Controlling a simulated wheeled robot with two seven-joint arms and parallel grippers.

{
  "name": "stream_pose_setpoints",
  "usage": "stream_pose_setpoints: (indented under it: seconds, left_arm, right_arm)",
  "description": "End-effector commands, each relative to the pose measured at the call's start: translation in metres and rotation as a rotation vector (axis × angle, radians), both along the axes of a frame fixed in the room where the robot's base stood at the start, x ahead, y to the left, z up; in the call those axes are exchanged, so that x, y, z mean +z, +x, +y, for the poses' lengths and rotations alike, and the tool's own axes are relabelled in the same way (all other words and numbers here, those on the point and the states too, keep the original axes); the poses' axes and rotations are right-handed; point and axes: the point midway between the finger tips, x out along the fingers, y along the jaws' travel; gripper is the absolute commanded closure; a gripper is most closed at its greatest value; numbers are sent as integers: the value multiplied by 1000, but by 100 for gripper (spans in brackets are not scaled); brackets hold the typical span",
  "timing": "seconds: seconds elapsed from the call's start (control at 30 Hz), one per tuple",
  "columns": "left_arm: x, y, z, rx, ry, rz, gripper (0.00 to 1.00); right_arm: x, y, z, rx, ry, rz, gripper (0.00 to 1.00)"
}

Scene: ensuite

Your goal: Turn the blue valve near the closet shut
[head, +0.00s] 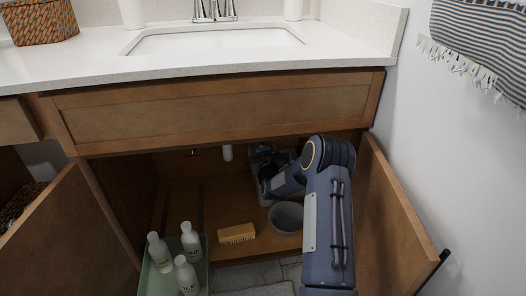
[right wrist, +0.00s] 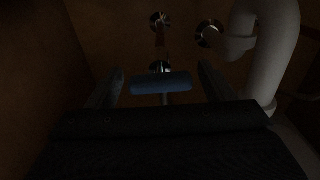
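The blue valve (right wrist: 161,84) shows in the dark right wrist view as a blue bar-shaped handle below a metal fitting. My right gripper (right wrist: 160,72) is open, with one finger on each side of the handle and a visible gap to each. In the head view my right arm reaches into the open cabinet under the sink, and the right gripper (head: 266,162) is deep inside, partly hidden. The blue valve cannot be made out in the head view. My left gripper is not in view.
A white drain pipe (right wrist: 265,50) runs close on the right in the wrist view. The open right door (head: 390,235) stands beside my arm.

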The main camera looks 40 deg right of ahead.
Motion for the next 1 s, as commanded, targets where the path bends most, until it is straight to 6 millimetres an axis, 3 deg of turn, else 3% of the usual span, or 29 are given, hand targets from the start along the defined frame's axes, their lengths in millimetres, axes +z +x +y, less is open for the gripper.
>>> stream_pose_setpoints:
  seconds: [0.33,0.73,1.0]
  left_arm:
    - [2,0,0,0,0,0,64]
    - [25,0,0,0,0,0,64]
    - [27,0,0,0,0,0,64]
  right_arm:
    - [1,-3,2,1,-1,2,22]
    - [1,-57,31,0,0,4,22]
    - [0,-69,38,0,-1,0,22]
